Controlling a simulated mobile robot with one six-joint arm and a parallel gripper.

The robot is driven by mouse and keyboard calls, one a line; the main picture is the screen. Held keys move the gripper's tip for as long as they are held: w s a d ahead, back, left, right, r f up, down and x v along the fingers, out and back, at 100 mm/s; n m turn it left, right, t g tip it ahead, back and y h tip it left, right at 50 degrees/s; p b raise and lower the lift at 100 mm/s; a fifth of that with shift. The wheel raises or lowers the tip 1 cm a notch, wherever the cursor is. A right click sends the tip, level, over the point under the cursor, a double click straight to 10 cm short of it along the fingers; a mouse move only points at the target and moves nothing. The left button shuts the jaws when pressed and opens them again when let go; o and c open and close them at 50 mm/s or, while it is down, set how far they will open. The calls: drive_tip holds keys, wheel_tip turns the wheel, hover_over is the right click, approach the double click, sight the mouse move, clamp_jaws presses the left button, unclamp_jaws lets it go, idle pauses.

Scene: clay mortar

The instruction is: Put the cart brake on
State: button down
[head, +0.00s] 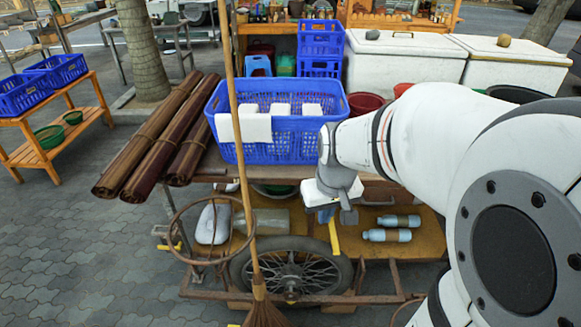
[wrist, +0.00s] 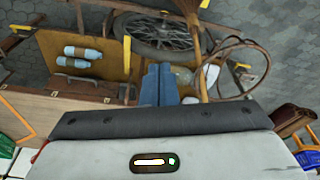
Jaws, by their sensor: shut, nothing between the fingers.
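The wooden cart (head: 400,285) stands ahead of me with its spoked wheel (head: 290,272) at the lower middle; the wheel also shows at the top of the wrist view (wrist: 160,30). A narrow upright yellow bar (head: 334,237) sits just above and right of the wheel; it shows in the wrist view too (wrist: 127,55). I cannot tell for sure whether it is the brake lever. My gripper (head: 337,214) is shut and empty, pointing down, just above the yellow bar in the head picture. Its blue fingers (wrist: 158,86) are together, and I see no contact with the bar.
A blue basket (head: 285,135) with white blocks and rolled mats (head: 160,145) lie on the cart top. A broom (head: 255,230) and a rusty ring (head: 200,230) are left of the gripper. Two blue bottles (head: 390,228) lie on the lower shelf. Open paving lies left.

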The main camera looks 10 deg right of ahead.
drive_tip(key=w+d+f+b, duration=0.2)
drive_tip(key=w+d+f, duration=0.4)
drive_tip(key=w+f, duration=0.55)
drive_tip(key=g+b, duration=0.1)
drive_tip(key=b, duration=0.1)
approach(336, 245)
drive_tip(key=shift+f, duration=0.1)
drive_tip(key=shift+w+f+b, duration=0.15)
drive_tip(key=shift+f+b, duration=0.65)
drive_tip(key=shift+f, duration=0.9)
drive_tip(key=shift+w+f+b, duration=0.15)
drive_tip(key=shift+f+b, duration=0.6)
drive_tip(key=shift+f, duration=0.9)
